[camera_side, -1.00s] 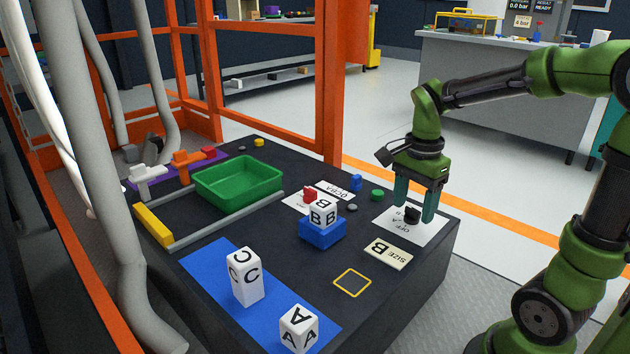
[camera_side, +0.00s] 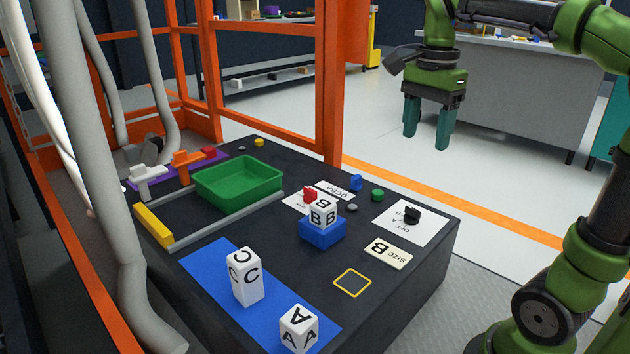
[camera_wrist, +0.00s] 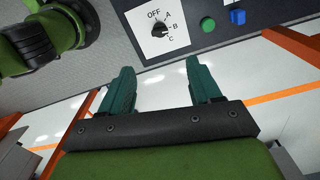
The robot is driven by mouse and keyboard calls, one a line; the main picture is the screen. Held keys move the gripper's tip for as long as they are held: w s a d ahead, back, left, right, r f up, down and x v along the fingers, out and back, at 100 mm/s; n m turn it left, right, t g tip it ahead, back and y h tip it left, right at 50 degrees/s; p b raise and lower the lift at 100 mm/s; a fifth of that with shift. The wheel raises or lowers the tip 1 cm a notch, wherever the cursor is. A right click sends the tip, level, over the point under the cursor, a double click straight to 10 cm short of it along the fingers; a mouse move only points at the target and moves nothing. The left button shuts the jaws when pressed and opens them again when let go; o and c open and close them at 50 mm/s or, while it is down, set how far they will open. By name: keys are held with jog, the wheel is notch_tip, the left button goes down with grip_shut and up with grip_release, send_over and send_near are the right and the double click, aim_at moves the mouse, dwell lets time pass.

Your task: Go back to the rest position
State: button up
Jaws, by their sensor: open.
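My gripper (camera_side: 427,124) is open and empty, its two teal fingers pointing down, high above the right back part of the black table (camera_side: 300,270). In the wrist view my gripper (camera_wrist: 158,90) also shows its fingers apart with nothing between them. Below it is the white dial plate (camera_side: 396,226) with a black knob (camera_side: 412,215). In the wrist view the knob (camera_wrist: 162,32) sits on the plate marked OFF, A, B and C. Its pointer appears to be toward the B or C side. The gripper is clear of the knob.
A block marked B (camera_side: 323,215) stands on a blue base (camera_side: 322,234). Blocks marked C (camera_side: 246,285) and A (camera_side: 298,330) stand on a blue mat (camera_side: 210,262). A green tray (camera_side: 238,186) lies between grey rails. An orange frame post (camera_side: 330,90) rises behind. The air around my gripper is clear.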

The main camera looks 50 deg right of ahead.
jog(key=shift+r, duration=0.85)
jog(key=s+a+f+n+t, duration=0.1)
jog(key=a+f+n+t, duration=0.1)
jog(key=a+f+n, duration=0.2)
jog(key=s+a+f+n+t+y, duration=0.1)
jog(key=a+f+n+t, duration=0.1)
jog(key=a+f+n, duration=0.2)
jog(key=s+a+f+n+t+y, duration=0.1)
jog(key=a+f+n+t, duration=0.2)
jog(key=n, duration=0.4)
jog(key=shift+s+a+f+n, duration=0.4)
jog(key=shift+a+f, duration=0.1)
jog(key=shift+f, duration=0.05)
jog(key=shift+s+a+r, duration=0.1)
jog(key=shift+a+r, duration=0.05)
jog(key=shift+r, duration=0.1)
